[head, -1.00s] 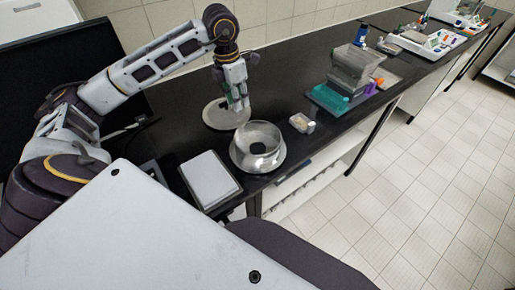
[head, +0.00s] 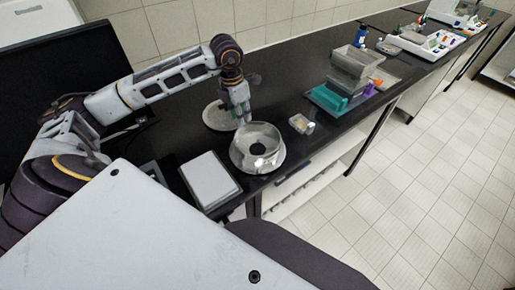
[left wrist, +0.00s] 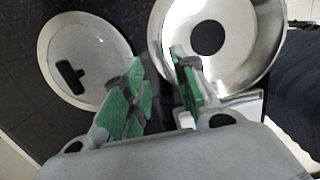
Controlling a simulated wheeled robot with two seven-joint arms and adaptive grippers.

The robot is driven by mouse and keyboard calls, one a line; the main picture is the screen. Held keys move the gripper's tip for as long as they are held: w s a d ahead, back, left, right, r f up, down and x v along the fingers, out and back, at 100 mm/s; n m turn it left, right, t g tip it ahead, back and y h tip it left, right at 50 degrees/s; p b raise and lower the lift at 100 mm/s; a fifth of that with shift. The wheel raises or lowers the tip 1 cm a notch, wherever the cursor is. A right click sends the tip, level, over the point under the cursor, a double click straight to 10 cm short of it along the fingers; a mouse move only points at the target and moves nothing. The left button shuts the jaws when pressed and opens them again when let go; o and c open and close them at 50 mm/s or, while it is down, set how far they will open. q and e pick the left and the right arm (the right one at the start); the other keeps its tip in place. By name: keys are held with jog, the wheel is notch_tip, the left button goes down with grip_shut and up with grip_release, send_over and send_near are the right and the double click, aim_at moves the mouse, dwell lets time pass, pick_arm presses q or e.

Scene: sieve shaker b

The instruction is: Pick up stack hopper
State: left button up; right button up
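The stack hopper (head: 270,158) is a shiny metal funnel-like ring with a dark round hole, standing on the black bench near its front edge. It also shows in the left wrist view (left wrist: 240,65). My left gripper (head: 240,110) points down at the hopper's far left rim. In the left wrist view my left gripper (left wrist: 157,62) is open, with one green-padded finger over the hopper's inside and the other outside its rim. I cannot tell whether either finger touches the wall. My right gripper is not in view.
A pale round disc (head: 216,118) with a dark handle lies behind the hopper. A flat grey-white box (head: 208,181) stands to its left. A small clear box (head: 301,124) lies to its right. Farther right is a clear container on a teal base (head: 328,100).

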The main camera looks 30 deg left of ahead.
aim_at(245, 136)
pick_arm(q)
jog(key=shift+w+d+f, duration=0.1)
jog(key=shift+f, duration=0.95)
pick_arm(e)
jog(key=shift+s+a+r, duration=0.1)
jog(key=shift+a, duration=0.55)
pick_arm(q)
jog(key=shift+d+f+p, duration=0.15)
jog(key=shift+f+p, duration=0.15)
jog(key=shift+f, duration=0.35)
jog(key=f, duration=0.3)
jog(key=shift+w+d+f+p, duration=0.15)
jog(key=shift+w+d+p, duration=0.1)
jog(key=shift+p, duration=0.15)
jog(key=shift+f, duration=0.2)
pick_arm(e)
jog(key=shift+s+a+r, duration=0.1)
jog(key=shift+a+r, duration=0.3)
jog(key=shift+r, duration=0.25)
pick_arm(q)
jog(key=shift+c, duration=0.4)
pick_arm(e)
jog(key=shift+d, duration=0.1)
